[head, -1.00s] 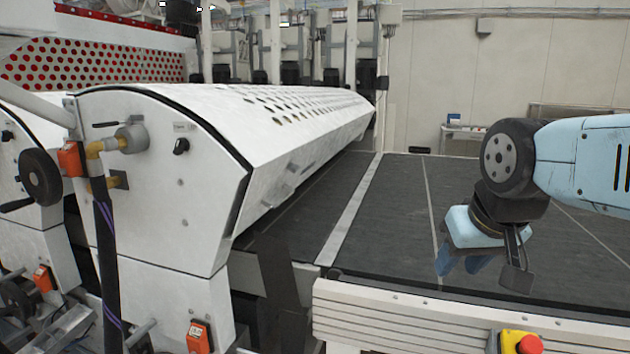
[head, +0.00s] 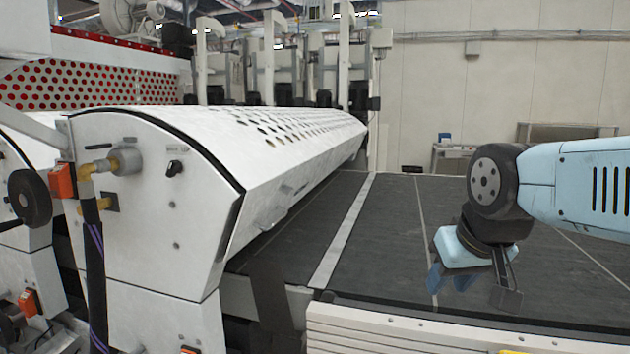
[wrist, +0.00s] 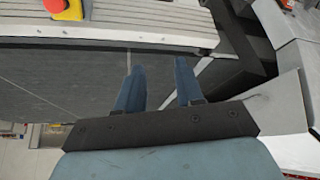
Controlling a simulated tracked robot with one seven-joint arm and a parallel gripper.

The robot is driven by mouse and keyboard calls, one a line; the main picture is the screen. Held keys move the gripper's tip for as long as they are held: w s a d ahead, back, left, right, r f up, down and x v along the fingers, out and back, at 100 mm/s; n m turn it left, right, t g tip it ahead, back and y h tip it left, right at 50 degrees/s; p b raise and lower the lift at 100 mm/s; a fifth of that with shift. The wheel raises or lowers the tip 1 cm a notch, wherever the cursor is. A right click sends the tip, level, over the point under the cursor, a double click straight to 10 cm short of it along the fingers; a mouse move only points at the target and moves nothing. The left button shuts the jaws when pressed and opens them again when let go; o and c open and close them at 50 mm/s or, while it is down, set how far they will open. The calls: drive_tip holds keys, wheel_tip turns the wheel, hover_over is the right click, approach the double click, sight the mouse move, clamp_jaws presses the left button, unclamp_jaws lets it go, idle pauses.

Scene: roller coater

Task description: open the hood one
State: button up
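The white hood (head: 290,137) with rows of round holes spans the roller machine from left to centre in the head view. It lies down over the machine and looks closed. A small handle (head: 294,187) shows on its lower sloping face. My gripper (head: 450,283) is over the dark conveyor belt, right of the hood and clear of it. In the wrist view, the two blue fingers of my gripper (wrist: 158,75) are apart with nothing between them. Pale panels at the right of the wrist view may belong to the machine; I cannot tell whether they are the hood.
The dark conveyor belt (head: 390,225) lies right of the hood, with a pale front rail (head: 450,335). A red and yellow emergency button (wrist: 67,8) sits on the rail. A black handwheel (head: 30,197) and hose (head: 97,270) are at the left. Free room shows above the belt.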

drive_tip(key=w+a+f+n+t+y, duration=0.1)
drive_tip(key=w+a+n+t, duration=0.15)
drive_tip(key=w, duration=0.45)
drive_tip(key=w+a+n+t, duration=0.1)
drive_tip(key=w+n, duration=0.2)
drive_tip(key=w, duration=0.4)
drive_tip(key=n+t+y, duration=0.7)
drive_tip(key=n+t, duration=0.2)
drive_tip(key=n, duration=0.7)
approach(278, 221)
drive_tip(key=shift+m, duration=0.25)
drive_tip(key=x, duration=1.1)
drive_tip(key=shift+w+d+f, duration=0.15)
drive_tip(key=shift+w+f, duration=0.15)
drive_tip(key=shift+c, duration=0.4)
drive_tip(key=shift+g, duration=0.25)
clamp_jaws()
drive_tip(key=shift+f, duration=0.1)
